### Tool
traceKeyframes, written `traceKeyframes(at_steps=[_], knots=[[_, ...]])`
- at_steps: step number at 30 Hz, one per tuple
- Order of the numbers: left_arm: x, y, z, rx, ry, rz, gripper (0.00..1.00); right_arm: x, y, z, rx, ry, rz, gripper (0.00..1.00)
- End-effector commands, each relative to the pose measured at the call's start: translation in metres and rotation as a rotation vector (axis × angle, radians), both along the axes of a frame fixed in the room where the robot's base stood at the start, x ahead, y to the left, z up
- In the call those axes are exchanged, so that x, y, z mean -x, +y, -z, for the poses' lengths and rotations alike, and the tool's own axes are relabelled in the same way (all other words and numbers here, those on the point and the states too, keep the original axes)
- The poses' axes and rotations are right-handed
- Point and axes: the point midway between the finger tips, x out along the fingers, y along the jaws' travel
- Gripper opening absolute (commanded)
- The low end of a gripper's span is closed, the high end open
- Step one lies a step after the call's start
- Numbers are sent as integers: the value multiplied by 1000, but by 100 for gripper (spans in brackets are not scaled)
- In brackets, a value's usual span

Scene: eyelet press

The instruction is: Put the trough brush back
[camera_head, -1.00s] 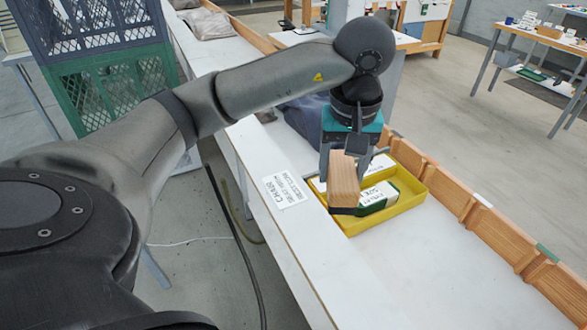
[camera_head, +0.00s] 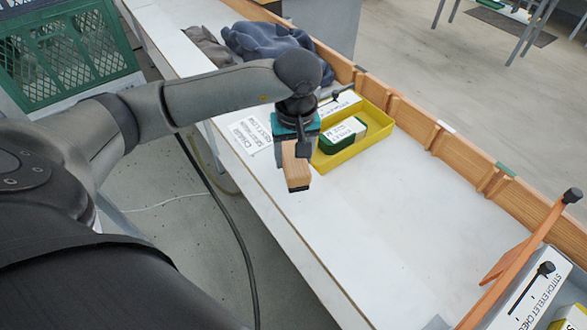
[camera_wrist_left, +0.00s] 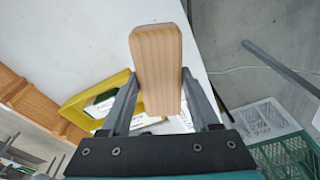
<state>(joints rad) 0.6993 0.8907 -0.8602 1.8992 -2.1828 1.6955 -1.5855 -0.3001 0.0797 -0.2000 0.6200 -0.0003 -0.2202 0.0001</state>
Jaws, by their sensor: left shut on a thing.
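The trough brush (camera_head: 295,168) has a light wooden block with a dark strip along its lower end. My left gripper (camera_head: 298,142) is shut on it and holds it over the white bench, near the front edge and just left of the yellow tray. In the left wrist view the wooden block (camera_wrist_left: 157,70) stands between the two fingers of the gripper (camera_wrist_left: 158,100). Its bristles are mostly hidden there. My right gripper is not in view.
A yellow tray (camera_head: 350,152) holds a green and white box (camera_head: 342,135). A printed card (camera_head: 250,134) lies left of it. A wooden rail (camera_head: 440,143) runs along the far edge. An orange bar (camera_head: 515,262) and a labelled grey box (camera_head: 535,292) stand lower right. The middle bench is clear.

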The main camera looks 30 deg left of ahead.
Motion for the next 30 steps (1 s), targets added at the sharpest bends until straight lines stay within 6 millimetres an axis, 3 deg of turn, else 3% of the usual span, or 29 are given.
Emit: traceKeyframes(at_steps=[10, 22, 23, 30], knots=[[1, 0, 42, 0, 1, 1, 10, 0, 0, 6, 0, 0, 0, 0], [0, 0, 48, -2, -1, 1, 10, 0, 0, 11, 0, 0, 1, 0], [0, 0, 47, -1, 0, 1, 64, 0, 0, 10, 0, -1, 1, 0], [0, 0, 46, -1, 1, 1, 91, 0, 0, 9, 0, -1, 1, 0]])
